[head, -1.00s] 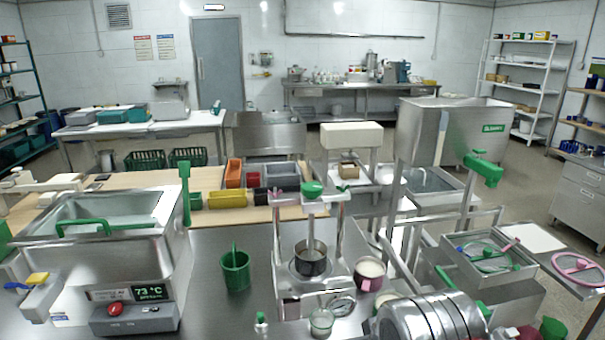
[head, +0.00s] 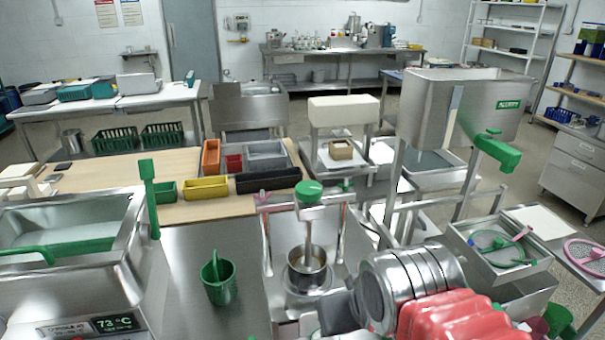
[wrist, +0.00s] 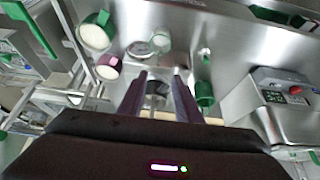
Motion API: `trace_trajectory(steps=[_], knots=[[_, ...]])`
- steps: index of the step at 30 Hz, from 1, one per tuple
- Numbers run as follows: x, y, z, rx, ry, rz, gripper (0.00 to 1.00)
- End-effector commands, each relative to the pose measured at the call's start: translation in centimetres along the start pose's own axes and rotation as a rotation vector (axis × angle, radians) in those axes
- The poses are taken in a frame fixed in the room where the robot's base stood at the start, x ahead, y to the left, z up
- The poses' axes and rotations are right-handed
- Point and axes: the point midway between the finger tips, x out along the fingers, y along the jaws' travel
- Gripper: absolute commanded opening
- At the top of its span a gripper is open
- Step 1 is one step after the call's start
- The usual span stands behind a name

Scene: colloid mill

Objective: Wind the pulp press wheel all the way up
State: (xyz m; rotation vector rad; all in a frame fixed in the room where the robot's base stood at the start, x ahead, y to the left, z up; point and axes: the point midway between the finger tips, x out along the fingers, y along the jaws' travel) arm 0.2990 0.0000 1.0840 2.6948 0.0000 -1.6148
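The press stands mid-bench in the head view, a metal frame with two posts. Its round green top piece (head: 309,191), seemingly the wheel, sits above a vertical rod (head: 308,232). The rod reaches down into a small metal pot (head: 307,268). The wheel cannot be made out in the wrist view. My gripper (wrist: 160,77) shows in the wrist view with its two dark fingers apart. Grey metal shows between them, with no visible grasp. The head view does not clearly show my fingertips, so their distance from the wheel cannot be told.
A green pot (head: 218,279) stands left of the press. A pink cup (wrist: 108,67), a white-filled green cup (wrist: 95,36) and a glass beaker (wrist: 161,41) stand nearby. A steel hopper (head: 465,110) with a green spout (head: 497,150) rises at right. Bare bench shows around the green pot.

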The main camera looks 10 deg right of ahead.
Motion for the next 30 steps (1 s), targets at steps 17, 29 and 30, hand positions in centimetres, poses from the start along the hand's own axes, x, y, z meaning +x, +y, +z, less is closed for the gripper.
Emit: trace_trajectory(steps=[17,29,30], knots=[[-0.3,0.0,-0.4,0.008,-0.003,0.001,0.42],[-4.2,-0.2,-8.2,0.198,-0.088,0.058,0.65],[-4.6,-0.2,-9.2,0.228,-0.098,0.070,0.65]])
